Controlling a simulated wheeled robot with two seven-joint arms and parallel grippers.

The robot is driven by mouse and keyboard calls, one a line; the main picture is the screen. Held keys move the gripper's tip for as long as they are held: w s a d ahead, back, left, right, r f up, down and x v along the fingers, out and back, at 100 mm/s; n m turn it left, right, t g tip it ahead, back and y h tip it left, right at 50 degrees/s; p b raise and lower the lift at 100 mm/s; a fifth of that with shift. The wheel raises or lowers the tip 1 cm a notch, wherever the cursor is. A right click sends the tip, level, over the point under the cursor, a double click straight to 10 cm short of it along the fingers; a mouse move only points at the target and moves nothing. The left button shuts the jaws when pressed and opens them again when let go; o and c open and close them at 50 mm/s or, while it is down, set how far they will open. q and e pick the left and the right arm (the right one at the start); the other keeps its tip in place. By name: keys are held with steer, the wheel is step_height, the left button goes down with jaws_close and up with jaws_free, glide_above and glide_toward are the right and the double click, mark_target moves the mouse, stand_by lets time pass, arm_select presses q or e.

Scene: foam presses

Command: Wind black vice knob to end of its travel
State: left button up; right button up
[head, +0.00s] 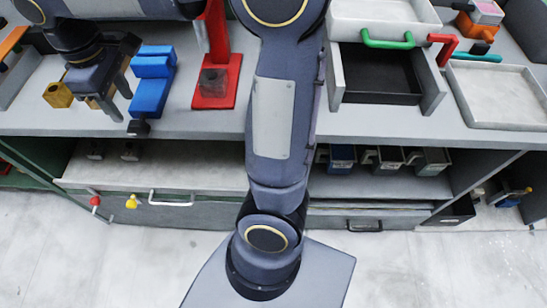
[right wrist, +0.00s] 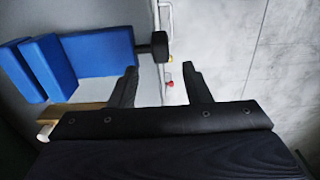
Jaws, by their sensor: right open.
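The blue vice (head: 152,82) stands on the worktop at the left in the head view, its black knob (head: 138,129) facing the front edge. In the right wrist view the vice (right wrist: 95,55) is at upper left, and the knob (right wrist: 158,46) stands out from it on a short dark shaft. My right gripper (head: 119,101) is open and empty, just left of the vice in the head view. In the right wrist view its fingertips (right wrist: 160,73) are spread, with the knob beyond the gap and apart from them. My left gripper is not in view.
A red press (head: 214,84) stands right of the vice. A yellow-brown block (head: 58,95) lies left of my gripper. A drawer unit (head: 385,60) and a pale tray (head: 497,95) are at right. Below are a shelf and drawers with a white handle (head: 171,199).

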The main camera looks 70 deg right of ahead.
steer(key=shift+s+r, duration=0.3)
steer(key=shift+r, duration=0.15)
steer(key=s+a+f+m+t+y+b, duration=0.1)
steer(key=s+a+f+m+t, duration=0.1)
steer(key=s+f, duration=0.3)
steer(key=s+a+f+m+t+y+b, duration=0.2)
steer(key=s+f, duration=0.3)
steer(key=s, duration=0.6)
steer(key=shift+f+m+t+y, duration=0.3)
steer(key=shift+f+m+t, duration=0.1)
steer(key=shift+m+t, duration=0.4)
steer(key=shift+s+a+f, duration=0.1)
steer(key=shift+s+f, duration=0.05)
steer(key=shift+f, duration=0.05)
